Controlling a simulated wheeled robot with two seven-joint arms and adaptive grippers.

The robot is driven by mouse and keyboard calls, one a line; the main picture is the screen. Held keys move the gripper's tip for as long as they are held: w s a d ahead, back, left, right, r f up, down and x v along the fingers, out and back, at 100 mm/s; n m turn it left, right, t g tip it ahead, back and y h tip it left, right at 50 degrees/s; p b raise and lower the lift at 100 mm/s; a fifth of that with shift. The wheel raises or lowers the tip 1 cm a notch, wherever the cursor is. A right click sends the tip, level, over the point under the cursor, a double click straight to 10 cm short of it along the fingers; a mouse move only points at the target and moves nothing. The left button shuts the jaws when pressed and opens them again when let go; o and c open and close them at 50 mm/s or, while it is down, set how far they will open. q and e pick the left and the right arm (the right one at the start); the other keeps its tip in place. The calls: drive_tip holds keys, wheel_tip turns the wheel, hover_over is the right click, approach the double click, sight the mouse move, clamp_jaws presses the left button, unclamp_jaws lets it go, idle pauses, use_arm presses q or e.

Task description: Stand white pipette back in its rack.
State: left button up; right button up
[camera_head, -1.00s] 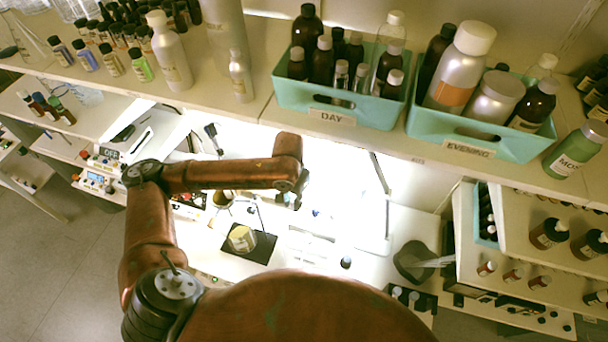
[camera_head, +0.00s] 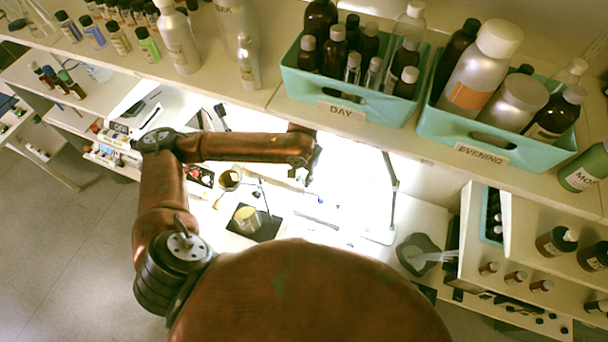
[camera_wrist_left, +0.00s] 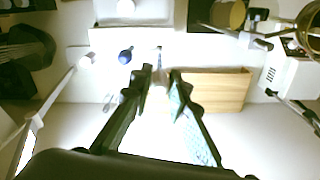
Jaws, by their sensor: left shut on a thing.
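My left gripper (camera_head: 312,166) hangs over the bright bench at the end of the left arm. In the left wrist view its fingers (camera_wrist_left: 161,76) are closed on a slim pale thing that looks like the white pipette (camera_wrist_left: 159,88). Most of the pipette is hidden by the fingers or lost in glare. A blue rounded top (camera_wrist_left: 125,56) and a white rounded top (camera_wrist_left: 85,61) show beyond the fingers to the left. I cannot make out the rack clearly. My right gripper is not in view.
A lamp stand (camera_head: 391,190) rises to the right. The shelf above carries bottles and teal DAY (camera_head: 342,108) and EVENING (camera_head: 484,154) bins.

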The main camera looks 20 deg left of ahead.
use_arm(q)
drive_tip(key=shift+s+f, duration=0.1)
drive_tip(key=shift+f, duration=1.75)
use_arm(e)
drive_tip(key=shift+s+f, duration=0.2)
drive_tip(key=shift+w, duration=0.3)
use_arm(q)
drive_tip(key=shift+f, duration=0.35)
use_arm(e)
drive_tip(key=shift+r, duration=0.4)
